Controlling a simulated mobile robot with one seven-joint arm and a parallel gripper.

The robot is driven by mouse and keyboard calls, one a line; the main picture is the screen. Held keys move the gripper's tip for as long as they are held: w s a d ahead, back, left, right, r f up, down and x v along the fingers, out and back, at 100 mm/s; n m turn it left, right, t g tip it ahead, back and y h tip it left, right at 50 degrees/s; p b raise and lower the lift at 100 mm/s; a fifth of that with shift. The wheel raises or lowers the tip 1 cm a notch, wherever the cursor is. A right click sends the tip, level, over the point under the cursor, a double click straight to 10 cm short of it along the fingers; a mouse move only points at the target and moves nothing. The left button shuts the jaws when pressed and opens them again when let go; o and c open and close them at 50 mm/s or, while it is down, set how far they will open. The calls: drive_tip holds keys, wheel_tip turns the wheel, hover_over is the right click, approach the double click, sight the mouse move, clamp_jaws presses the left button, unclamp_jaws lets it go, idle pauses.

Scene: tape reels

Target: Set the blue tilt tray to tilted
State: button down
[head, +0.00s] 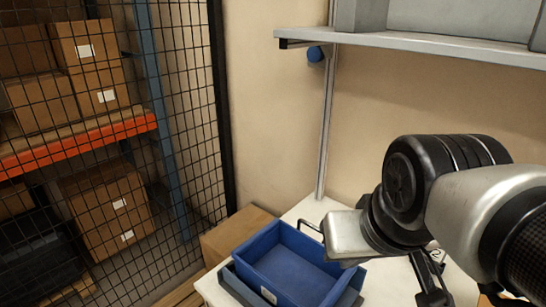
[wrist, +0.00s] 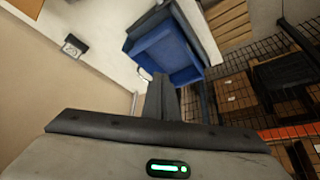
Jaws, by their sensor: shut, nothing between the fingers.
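The blue tilt tray (head: 290,262) sits in a grey-blue base (head: 236,287) on a white table in the head view. Its open top faces up, and I cannot tell its tilt angle. The tray also shows in the wrist view (wrist: 165,50), beyond my fingertips and near the top centre. My gripper (wrist: 161,80) is shut and empty, its two dark fingers together and pointing toward the tray. In the head view my pale hand is at the tray's right rear, covering part of that side. The fingertips are not clear there, and I cannot tell whether they touch the tray.
The white table (head: 305,211) shows bare surface behind the tray. A cardboard box (head: 235,234) stands left of the table. A black mesh fence (head: 190,110) fronts shelves of boxes at left. A grey wall shelf (head: 430,44) is above my arm.

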idle(0.3)
drive_tip(key=c, duration=2.3)
unclamp_jaws()
drive_tip(key=o, duration=0.4)
drive_tip(key=shift+w+r, duration=0.15)
drive_tip(key=shift+w, duration=0.2)
drive_tip(key=shift+o, duration=0.4)
drive_tip(key=w+r+n+g+b, duration=0.1)
drive_tip(key=w+n, duration=0.3)
drive_tip(key=w, duration=0.7)
drive_tip(key=shift+w+d+r+g+h+b, duration=0.2)
drive_tip(key=shift+w+d+g+h+b, duration=0.15)
drive_tip(key=shift+g+h, duration=0.05)
drive_tip(key=w+f+n+g+b, duration=0.1)
drive_tip(key=w+f+n, duration=0.25)
drive_tip(key=w, duration=0.45)
drive_tip(key=w+f+n+g+b, duration=0.15)
drive_tip(key=w+f, duration=0.25)
drive_tip(key=w, duration=0.4)
drive_tip(key=shift+h, duration=0.4)
drive_tip(key=d+f, duration=0.1)
drive_tip(key=f, duration=0.4)
drive_tip(key=w+d+f+p, duration=0.1)
drive_tip(key=f, duration=0.5)
drive_tip(key=w+d+f, duration=0.1)
drive_tip(key=f, duration=0.4)
drive_tip(key=shift+f, duration=0.25)
